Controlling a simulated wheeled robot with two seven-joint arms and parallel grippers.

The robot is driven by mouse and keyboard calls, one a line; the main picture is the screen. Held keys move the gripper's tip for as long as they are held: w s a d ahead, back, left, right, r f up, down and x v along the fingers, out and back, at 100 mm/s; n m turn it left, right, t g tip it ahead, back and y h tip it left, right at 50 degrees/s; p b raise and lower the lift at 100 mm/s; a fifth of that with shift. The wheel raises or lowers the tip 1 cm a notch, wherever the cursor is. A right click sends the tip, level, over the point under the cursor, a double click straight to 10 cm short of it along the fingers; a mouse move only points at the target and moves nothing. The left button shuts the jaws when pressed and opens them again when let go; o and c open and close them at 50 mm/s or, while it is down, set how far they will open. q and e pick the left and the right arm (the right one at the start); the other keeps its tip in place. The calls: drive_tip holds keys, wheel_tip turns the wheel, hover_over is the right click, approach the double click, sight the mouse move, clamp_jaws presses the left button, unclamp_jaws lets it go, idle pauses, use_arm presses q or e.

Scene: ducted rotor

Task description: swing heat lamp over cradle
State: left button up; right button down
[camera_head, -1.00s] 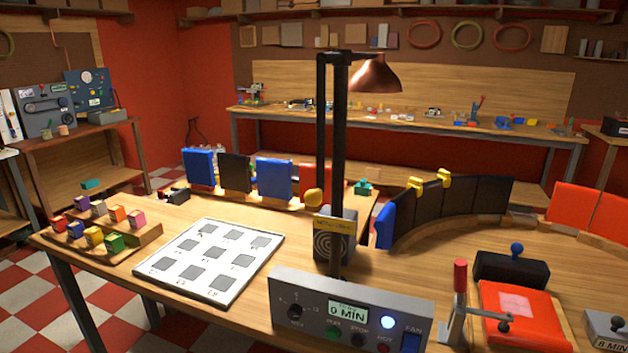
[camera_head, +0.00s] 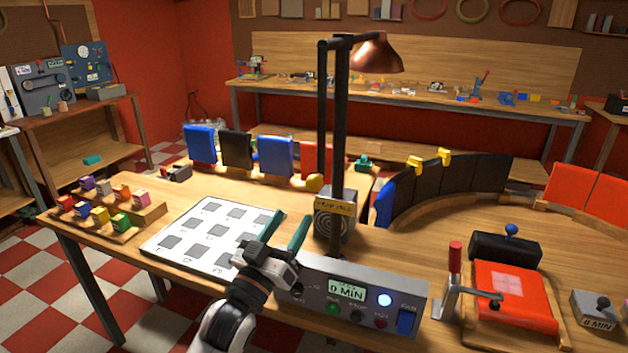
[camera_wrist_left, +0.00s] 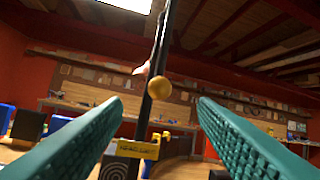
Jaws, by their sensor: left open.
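The heat lamp has a copper shade (camera_head: 376,54) on an arm atop a black post (camera_head: 340,130), behind the grey control box. The shade points to the right of the post. A yellow ball knob (camera_head: 315,183) hangs low at the lamp; in the left wrist view the knob (camera_wrist_left: 159,88) appears between my fingers. My left gripper (camera_head: 285,226) is open and empty, its teal fingers pointing toward the post, short of the knob. My right gripper is unseen.
The control box (camera_head: 348,291), reading 0 MIN, stands close right of my left wrist. A white marked board (camera_head: 165,243) lies left. A red-handled clamp (camera_head: 454,275) and curved black panels (camera_head: 470,190) stand right. Small coloured blocks sit on a wooden rack (camera_head: 150,213).

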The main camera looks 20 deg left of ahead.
sight(310, 189)
use_arm(q)
drive_tip(key=p+x, duration=0.2)
drive_tip(key=x, duration=0.7)
drive_tip(key=shift+w+r+p, duration=0.1)
drive_tip(key=shift+w+p, duration=0.2)
drive_tip(key=shift+p, duration=0.05)
drive_tip(key=shift+x, duration=0.8)
drive_tip(key=shift+c, duration=0.2)
clamp_jaws()
